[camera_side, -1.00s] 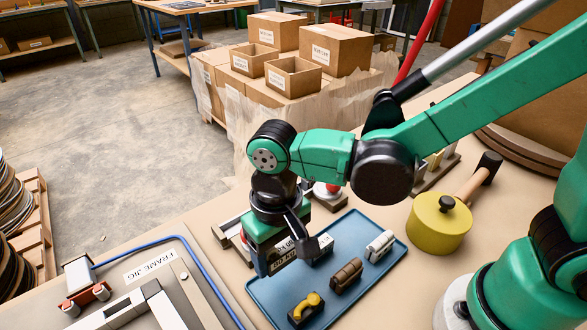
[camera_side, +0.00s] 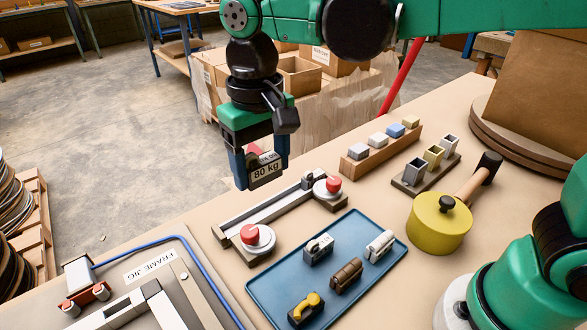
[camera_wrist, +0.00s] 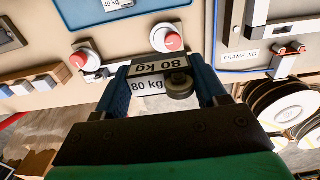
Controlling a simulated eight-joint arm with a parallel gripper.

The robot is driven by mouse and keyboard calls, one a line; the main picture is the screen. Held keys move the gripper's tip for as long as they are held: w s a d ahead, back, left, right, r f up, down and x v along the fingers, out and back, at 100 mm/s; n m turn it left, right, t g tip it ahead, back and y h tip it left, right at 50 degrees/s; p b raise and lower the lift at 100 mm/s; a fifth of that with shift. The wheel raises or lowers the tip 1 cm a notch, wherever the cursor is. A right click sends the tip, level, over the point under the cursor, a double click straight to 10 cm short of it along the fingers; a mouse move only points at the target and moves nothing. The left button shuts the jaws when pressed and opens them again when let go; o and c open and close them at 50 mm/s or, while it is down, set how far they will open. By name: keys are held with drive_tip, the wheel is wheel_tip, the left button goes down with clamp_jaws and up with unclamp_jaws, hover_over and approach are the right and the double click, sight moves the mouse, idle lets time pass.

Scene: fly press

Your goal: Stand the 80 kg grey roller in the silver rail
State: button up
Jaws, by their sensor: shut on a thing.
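My gripper (camera_side: 261,174) is shut on the 80 kg roller, a dark block with white "80 kg" labels (camera_side: 266,172). It is held in the air, above and behind the left part of the silver rail (camera_side: 275,206). In the wrist view the roller (camera_wrist: 160,68) sits between the blue fingers, with a round dark grey wheel on its side (camera_wrist: 180,86).
A blue tray (camera_side: 265,285) in front holds several small pieces. A frame jig (camera_side: 155,295) lies at left front.

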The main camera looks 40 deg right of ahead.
hover_over(278, 207)
wheel_tip(278, 207, down, 10)
drive_tip(key=shift+w+f, duration=0.1)
drive_tip(key=shift+f, duration=1.8)
drive_tip(key=shift+f, duration=0.9)
drive_tip(key=o, duration=1.2)
drive_tip(key=shift+o, duration=0.2)
wheel_tip(278, 207, up, 7)
